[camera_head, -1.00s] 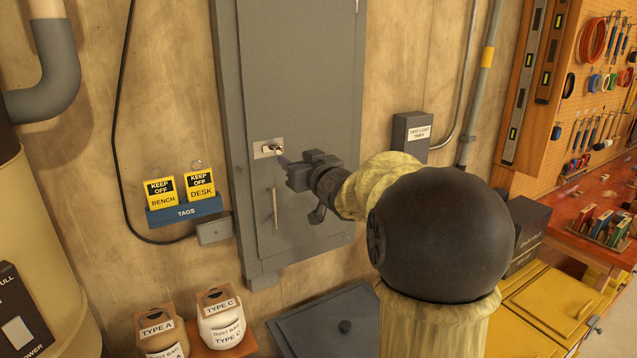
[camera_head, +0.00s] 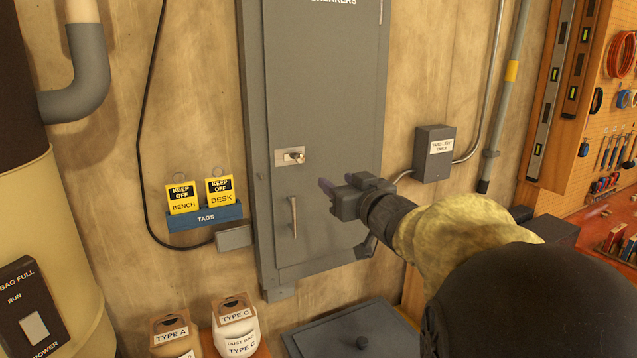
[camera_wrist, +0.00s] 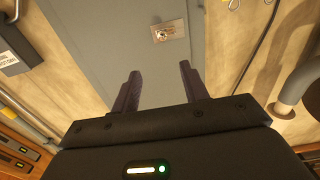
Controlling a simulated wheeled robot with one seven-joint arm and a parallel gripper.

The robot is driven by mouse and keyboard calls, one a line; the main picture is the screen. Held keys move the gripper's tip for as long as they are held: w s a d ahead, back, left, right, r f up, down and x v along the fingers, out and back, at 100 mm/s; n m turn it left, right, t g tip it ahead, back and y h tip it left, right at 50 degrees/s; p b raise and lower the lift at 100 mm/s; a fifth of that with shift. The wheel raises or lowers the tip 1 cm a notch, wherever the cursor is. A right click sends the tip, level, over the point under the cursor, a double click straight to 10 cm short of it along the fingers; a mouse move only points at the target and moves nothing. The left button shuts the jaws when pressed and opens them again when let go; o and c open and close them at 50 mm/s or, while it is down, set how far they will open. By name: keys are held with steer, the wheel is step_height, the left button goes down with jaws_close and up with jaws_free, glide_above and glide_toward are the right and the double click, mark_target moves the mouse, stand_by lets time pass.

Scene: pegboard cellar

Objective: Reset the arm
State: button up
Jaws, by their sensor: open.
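My gripper (camera_head: 328,186) is open and empty in the head view, in front of the grey breaker cabinet door (camera_head: 325,90). Its fingers point left, to the right of the door's latch (camera_head: 292,156) and its vertical handle (camera_head: 293,217), apart from both. In the wrist view my gripper (camera_wrist: 160,85) shows two dark fingers spread wide with nothing between them. The latch (camera_wrist: 168,31) shows beyond and above the fingertips there. My arm reaches in from the lower right of the head view.
A blue tag holder (camera_head: 205,217) with two yellow tags hangs left of the cabinet. A grey timer box (camera_head: 434,153) is on the wall to the right. Below are dust bag containers (camera_head: 237,324) and a grey lid (camera_head: 350,330). A pegboard (camera_head: 620,120) stands far right.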

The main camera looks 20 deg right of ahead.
steer(key=s+a+f+m+g+h, duration=0.1)
steer(key=a+f+g, duration=0.15)
steer(key=f, duration=0.45)
steer(key=s+a+f+g+h, duration=0.1)
steer(key=s+f+g, duration=0.15)
steer(key=f, duration=0.45)
steer(key=s+a+f+m+g+h, duration=0.1)
steer(key=a+f+g, duration=0.15)
steer(key=f, duration=0.35)
steer(key=s+a+f+g+y, duration=0.1)
steer(key=s+a+f+g, duration=0.2)
steer(key=s+f, duration=0.3)
steer(key=s+a+f+n+g, duration=0.1)
steer(key=s+a+f+g, duration=0.3)
steer(key=s, duration=0.4)
step_height(320, 180, down, 3)
steer(key=shift+a+r+g+y, duration=0.1)
steer(key=shift+a+g+y, duration=0.15)
steer(key=shift+g+y, duration=0.2)
stand_by(0.4)
